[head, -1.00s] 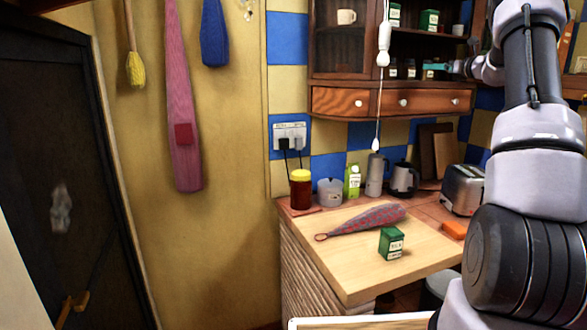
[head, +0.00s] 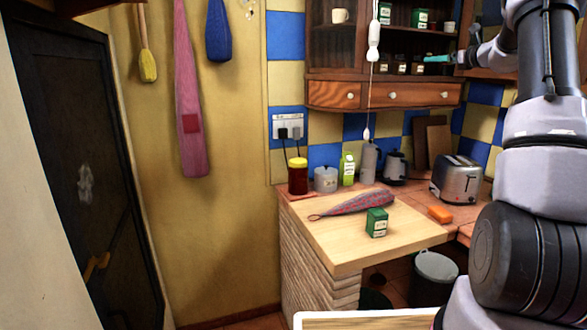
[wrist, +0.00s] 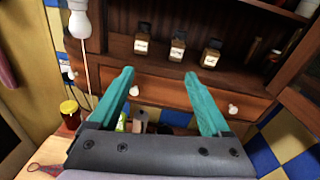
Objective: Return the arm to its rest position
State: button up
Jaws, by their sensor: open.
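My gripper (wrist: 159,75) shows in the wrist view as two teal fingers spread apart, with nothing between them. It points at the wooden wall cabinet, level with its drawers and lower shelf. In the head view my gripper (head: 441,58) is small and teal, in front of the cabinet's open shelves at the upper right. My arm is raised along the right side of the head view, bent at the top towards the cabinet. It hides part of the counter and wall on the right.
The wall cabinet (head: 385,92) holds small jars and green boxes. A hanging cord (head: 370,95) is left of my gripper. The counter (head: 345,250) bears a green box (head: 377,223), toaster (head: 457,180) and jar (head: 298,176). A bin (head: 434,278) stands below. A dark door (head: 75,150) is left.

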jog(key=s+a+n+g, duration=0.7)
jog(key=s+a+n, duration=0.7)
jog(key=s+a, duration=1.05)
jog(key=s+f+n+h, duration=0.1)
jog(key=s+f+n, duration=0.2)
jog(key=s, duration=0.5)
jog(key=s+a+f+n+g+h, duration=0.1)
jog(key=s+f+n, duration=0.3)
jog(key=s, duration=0.4)
jog(key=s+f+n+h, duration=0.2)
jog(key=s+n, duration=0.3)
jog(key=s, duration=0.3)
jog(key=shift+a+f+g+h, duration=0.15)
jog(key=shift+f+g+h, duration=0.25)
jog(key=shift+f, duration=0.5)
